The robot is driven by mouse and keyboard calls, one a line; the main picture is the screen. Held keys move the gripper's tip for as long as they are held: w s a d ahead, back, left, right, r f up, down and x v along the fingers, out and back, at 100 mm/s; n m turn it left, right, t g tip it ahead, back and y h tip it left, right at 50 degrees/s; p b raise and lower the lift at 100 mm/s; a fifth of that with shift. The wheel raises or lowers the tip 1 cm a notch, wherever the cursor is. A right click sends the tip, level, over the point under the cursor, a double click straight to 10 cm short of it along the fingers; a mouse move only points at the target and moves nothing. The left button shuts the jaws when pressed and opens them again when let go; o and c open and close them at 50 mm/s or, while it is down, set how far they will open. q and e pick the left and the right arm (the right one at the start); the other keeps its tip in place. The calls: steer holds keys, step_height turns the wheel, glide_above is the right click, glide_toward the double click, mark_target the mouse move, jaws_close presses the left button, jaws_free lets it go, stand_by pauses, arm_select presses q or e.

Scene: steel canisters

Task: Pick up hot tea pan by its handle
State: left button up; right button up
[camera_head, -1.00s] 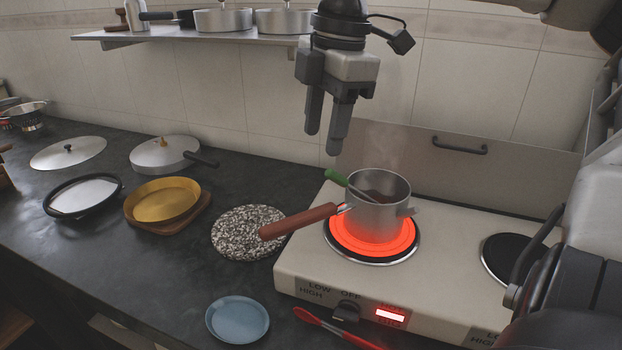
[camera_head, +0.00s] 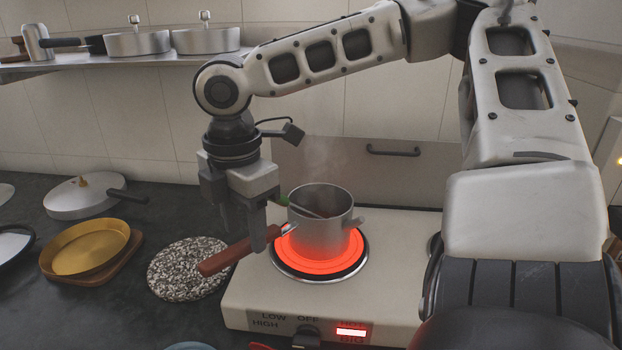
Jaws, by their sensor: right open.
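The tea pan (camera_head: 322,232) is a small steel pot with dark liquid inside and faint steam above. It stands upright on the glowing red burner (camera_head: 318,262). Its red-brown handle (camera_head: 225,259) points left and toward me, its end over the speckled mat. My right gripper (camera_head: 241,228) is open and points down at the handle. One finger covers part of the handle near the pot; I cannot tell whether the handle lies between the fingers. My left gripper is not in view.
The white stove (camera_head: 390,285) carries a front knob (camera_head: 305,338) and a lit red display. The speckled round mat (camera_head: 180,270) lies left of the stove. A gold plate (camera_head: 85,247) on a wooden board and a lid (camera_head: 80,197) stand further left. Pots sit on the shelf (camera_head: 70,64) above.

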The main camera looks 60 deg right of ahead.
mark_target(247, 240)
step_height(247, 240, down, 4)
steer(key=shift+d+f, duration=0.1)
jaws_close()
stand_by(1.5)
